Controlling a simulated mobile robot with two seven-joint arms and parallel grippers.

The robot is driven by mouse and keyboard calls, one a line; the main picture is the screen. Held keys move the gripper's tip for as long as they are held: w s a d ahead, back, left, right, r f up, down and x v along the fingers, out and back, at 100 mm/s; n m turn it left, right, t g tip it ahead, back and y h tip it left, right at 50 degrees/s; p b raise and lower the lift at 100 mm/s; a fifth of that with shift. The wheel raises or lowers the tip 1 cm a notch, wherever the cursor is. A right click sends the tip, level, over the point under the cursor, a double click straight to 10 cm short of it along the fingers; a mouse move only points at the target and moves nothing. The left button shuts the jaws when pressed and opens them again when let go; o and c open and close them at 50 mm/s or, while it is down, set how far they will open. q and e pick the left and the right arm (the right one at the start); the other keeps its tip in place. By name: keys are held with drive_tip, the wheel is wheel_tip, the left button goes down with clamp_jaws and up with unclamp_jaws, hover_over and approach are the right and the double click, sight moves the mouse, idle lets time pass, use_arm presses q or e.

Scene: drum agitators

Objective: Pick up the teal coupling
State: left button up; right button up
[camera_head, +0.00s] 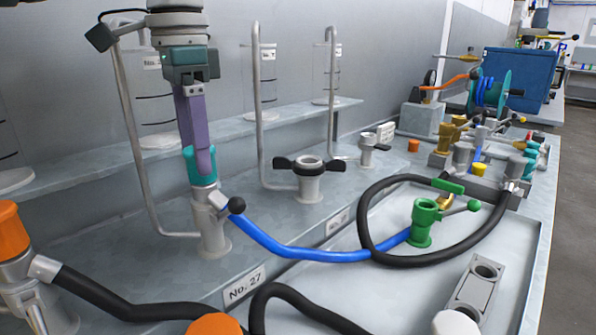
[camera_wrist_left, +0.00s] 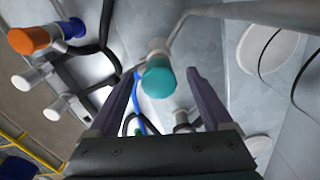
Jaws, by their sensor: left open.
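The teal coupling (camera_head: 191,168) sits upright on top of a grey metal valve (camera_head: 212,232) at the left of the bench. My left gripper (camera_head: 203,168), with purple fingers, comes down from above and its near finger hides part of the coupling. In the left wrist view the teal coupling (camera_wrist_left: 160,82) shows between the two spread fingers (camera_wrist_left: 165,72), with a gap visible on the right side. The gripper is open; contact with the coupling cannot be told. My right gripper is not in view.
A blue hose (camera_head: 310,253) runs from the grey valve to a green fitting (camera_head: 421,225). An orange-capped fitting (camera_head: 10,222) stands at lower left. A bent grey pipe (camera_head: 131,130) rises just left of the gripper. A fitting with black handles (camera_head: 308,180) stands to the right.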

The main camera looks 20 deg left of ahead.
sight(204, 184)
use_arm(q)
drive_tip(key=f, duration=0.5)
drive_tip(key=shift+w+d, duration=0.2)
drive_tip(key=shift+d, duration=0.1)
clamp_jaws()
idle(0.3)
